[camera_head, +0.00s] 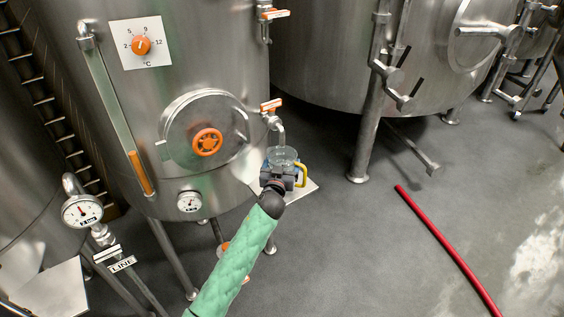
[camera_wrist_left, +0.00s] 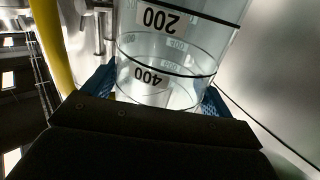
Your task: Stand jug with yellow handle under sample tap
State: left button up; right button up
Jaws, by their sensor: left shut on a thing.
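The clear jug with a yellow handle (camera_head: 284,155) is upright below the sample tap (camera_head: 274,115), which has an orange lever and a bent spout. My left gripper (camera_head: 284,172) is shut on the jug, and its blue fingers grip the jug's sides. The left wrist view shows the jug's clear wall with 200 and 400 marks (camera_wrist_left: 165,60) close up between the fingers. The yellow handle (camera_wrist_left: 52,45) shows at the left there. A pale plate (camera_head: 302,190) lies under the jug; the gripper hides whether the jug touches it. My right gripper is not in view.
The steel tank (camera_head: 100,90) with a round hatch and orange handwheel (camera_head: 207,142) stands close behind. Another tank (camera_head: 320,50) stands at right. A red hose (camera_head: 445,247) lies on clear grey floor.

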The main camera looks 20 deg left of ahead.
pick_arm(q)
jog(key=shift+s, duration=0.1)
jog(key=shift+f, duration=0.25)
jog(key=o, duration=0.9)
jog(key=shift+r, duration=0.1)
